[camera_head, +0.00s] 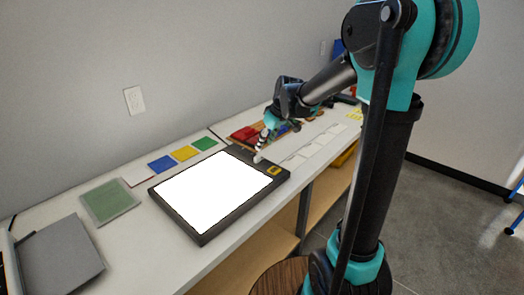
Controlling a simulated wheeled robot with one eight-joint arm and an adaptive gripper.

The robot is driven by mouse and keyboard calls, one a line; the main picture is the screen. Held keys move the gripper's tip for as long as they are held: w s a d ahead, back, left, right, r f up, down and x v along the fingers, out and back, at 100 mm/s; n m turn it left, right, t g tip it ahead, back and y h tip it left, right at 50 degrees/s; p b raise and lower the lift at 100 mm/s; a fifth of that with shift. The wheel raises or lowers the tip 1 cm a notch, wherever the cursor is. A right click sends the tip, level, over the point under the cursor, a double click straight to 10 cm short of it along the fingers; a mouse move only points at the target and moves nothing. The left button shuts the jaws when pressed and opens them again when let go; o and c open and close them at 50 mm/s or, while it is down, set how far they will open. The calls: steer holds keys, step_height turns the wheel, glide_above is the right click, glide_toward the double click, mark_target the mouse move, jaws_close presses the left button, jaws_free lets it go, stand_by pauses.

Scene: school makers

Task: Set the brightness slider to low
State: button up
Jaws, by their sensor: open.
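A dark-framed light panel (205,236) lies flat on the white counter, its screen (215,187) glowing bright white. On the wider strip at its right end is a small yellow-edged part (273,170); I cannot tell whether it is the brightness slider, and no slider setting can be read. My gripper (258,157) is open and hangs over the far right part of the panel, left of the yellow-edged part. The view is too small to tell whether the fingertips touch the panel. The gripper and wrist hide part of the strip's far end.
Coloured squares, including a blue one (161,164), lie behind the panel. A green pad (110,202) and a grey flat sheet (62,257) lie at left. Red pieces (243,134) are behind my gripper, and pale tiles (303,155) lie to its right. A wall runs along the back.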

steer(key=shift+v, duration=1.65)
steer(key=s+d+f+m+h, duration=0.1)
steer(key=s+d+f+m, duration=0.2)
steer(key=s, duration=0.5)
steer(key=s+d+f+m+h, duration=0.1)
steer(key=s+d+f+m, duration=0.2)
steer(key=s+d+f, duration=0.2)
steer(key=s+d+f+m+t+h, duration=0.1)
steer(key=s+d+f+m, duration=0.2)
steer(key=s+f, duration=0.3)
steer(key=s+d, duration=0.1)
steer(key=s, duration=0.4)
steer(key=shift+s+d, duration=0.15)
steer(key=shift+d, duration=0.05)
stand_by(1.3)
